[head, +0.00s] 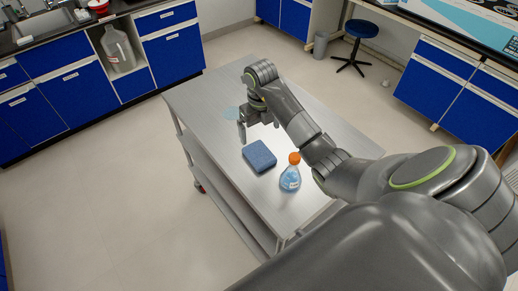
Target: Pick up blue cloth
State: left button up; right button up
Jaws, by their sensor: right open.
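The blue cloth (259,157) lies as a thick folded square on top of the grey metal cart (200,100), near its middle. My right gripper (257,125) is just beyond the cloth, above the cart top, with its fingers pointing down. It is open and nothing shows between its fingers. It looks apart from the cloth; its exact height above the cart is hard to tell. My left gripper is not in view.
An orange-capped flask with blue liquid (290,179) stands close to the right of the cloth. A small pale blue patch (231,113) shows beside my right gripper; I cannot tell what it is. A stool (360,40) and blue cabinets (172,52) stand farther off.

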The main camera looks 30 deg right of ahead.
jog(key=b, duration=0.4)
send_over(259, 153)
jog(key=f, duration=0.5)
jog(key=shift+s+d+f, duration=0.1)
jog(key=shift+d, duration=0.1)
jog(key=shift+f+b, duration=0.3)
jog(key=shift+b, duration=0.15)
jog(key=f+p, duration=0.1)
jog(key=f, duration=0.3)
jog(key=shift+a, duration=0.2)
jog(key=shift+f, duration=0.45)
jog(key=c, duration=1.1)
jog(key=shift+o, duration=0.2)
